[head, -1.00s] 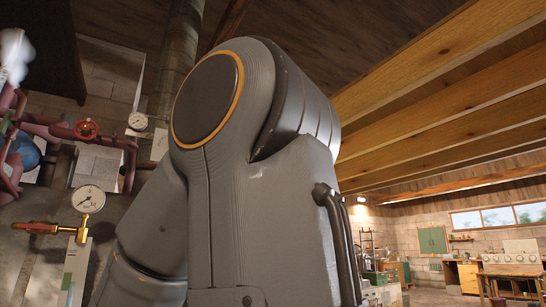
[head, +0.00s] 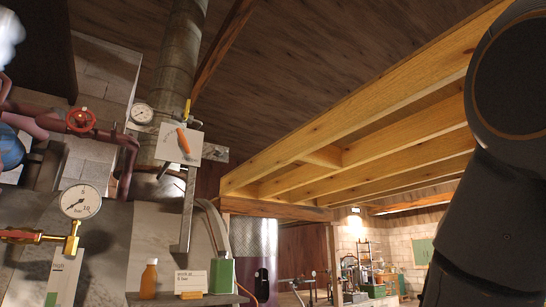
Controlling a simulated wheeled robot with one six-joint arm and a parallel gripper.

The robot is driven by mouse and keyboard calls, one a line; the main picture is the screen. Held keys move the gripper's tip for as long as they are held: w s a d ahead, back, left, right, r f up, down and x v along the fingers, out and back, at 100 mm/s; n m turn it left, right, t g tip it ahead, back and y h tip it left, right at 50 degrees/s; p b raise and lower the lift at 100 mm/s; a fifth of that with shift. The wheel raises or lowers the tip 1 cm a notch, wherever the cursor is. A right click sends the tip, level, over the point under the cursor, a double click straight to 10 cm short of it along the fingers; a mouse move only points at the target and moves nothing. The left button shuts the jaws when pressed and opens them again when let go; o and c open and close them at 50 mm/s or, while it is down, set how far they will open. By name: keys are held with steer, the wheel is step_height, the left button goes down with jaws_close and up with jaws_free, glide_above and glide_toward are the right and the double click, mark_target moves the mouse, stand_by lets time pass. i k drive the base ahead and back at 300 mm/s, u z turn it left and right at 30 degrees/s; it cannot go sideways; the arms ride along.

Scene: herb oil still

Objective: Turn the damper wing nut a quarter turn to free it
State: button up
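A grey metal flue pipe (head: 180,70) runs up to the roof at the upper left. A pale plate (head: 178,150) sits in front of its lower part, with an orange handle-like piece (head: 183,140) slanting across it. A small yellow piece (head: 187,108) stands upright just above the plate. I cannot tell which of these is the damper wing nut; they are too small to make out. My gripper is out of view. Only a dark link of my arm shows at the right edge, well apart from the pipe.
A pressure gauge (head: 80,201) on a brass fitting and a red valve wheel (head: 80,120) are at the left. A shelf (head: 215,300) below the plate holds an amber bottle (head: 149,279), a small sign (head: 190,281) and a green container (head: 221,275). Wooden beams (head: 370,105) cross overhead.

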mark_target(220, 152)
steer(key=z, duration=0.1)
steer(key=i, duration=1)
